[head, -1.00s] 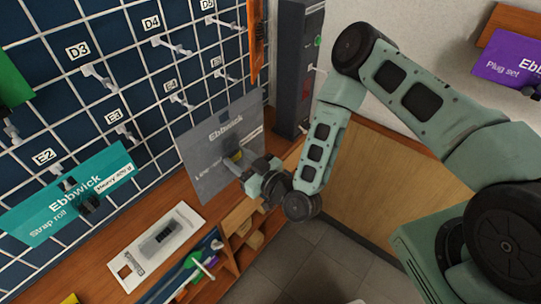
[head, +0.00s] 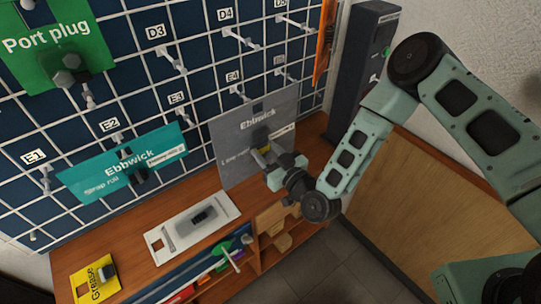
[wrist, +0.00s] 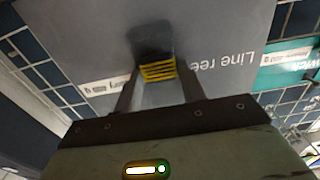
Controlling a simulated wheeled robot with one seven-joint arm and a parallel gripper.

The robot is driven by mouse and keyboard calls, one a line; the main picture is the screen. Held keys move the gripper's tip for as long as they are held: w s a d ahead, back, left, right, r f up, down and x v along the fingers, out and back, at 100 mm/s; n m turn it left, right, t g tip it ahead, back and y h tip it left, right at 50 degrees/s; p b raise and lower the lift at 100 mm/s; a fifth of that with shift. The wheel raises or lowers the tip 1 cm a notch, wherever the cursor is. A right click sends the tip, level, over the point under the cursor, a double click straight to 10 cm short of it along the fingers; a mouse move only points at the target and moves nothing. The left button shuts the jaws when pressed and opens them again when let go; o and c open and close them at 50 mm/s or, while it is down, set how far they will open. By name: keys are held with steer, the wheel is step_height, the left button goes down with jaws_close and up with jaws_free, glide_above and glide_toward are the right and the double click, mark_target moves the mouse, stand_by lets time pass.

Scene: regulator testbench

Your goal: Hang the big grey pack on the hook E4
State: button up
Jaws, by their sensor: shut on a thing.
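The big grey pack (head: 235,150), marked Ebbwick, hangs from my gripper in front of the lower right of the pegboard. My gripper (head: 266,158) is shut on the dark, yellow-striped block on the pack's face. The wrist view shows both fingers (wrist: 160,90) on this block, with the grey pack (wrist: 225,25) behind it. Hook E4 (head: 241,94) shows empty just above and left of the middle of the pack's top edge. A dark slot shows near that edge. The pack looks close to the hook, but I cannot tell the depth between them.
A teal strap pack (head: 95,185) hangs left at E2, and a green Port plug pack (head: 40,55) hangs upper left. An orange pack (head: 324,40) is near D5. A dark upright box (head: 362,60) stands right of the board. The wooden bench (head: 150,215) is below.

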steer(key=shift+f+b+x, duration=0.25)
steer(key=shift+b+x, duration=0.35)
steer(key=shift+x, duration=0.9)
steer(key=shift+f+b+x, duration=0.2)
steer(key=shift+b+x, duration=0.35)
steer(key=shift+x, duration=0.95)
steer(key=o, duration=1.3)
steer(key=shift+o, duration=0.2)
steer(key=shift+s+f, duration=0.1)
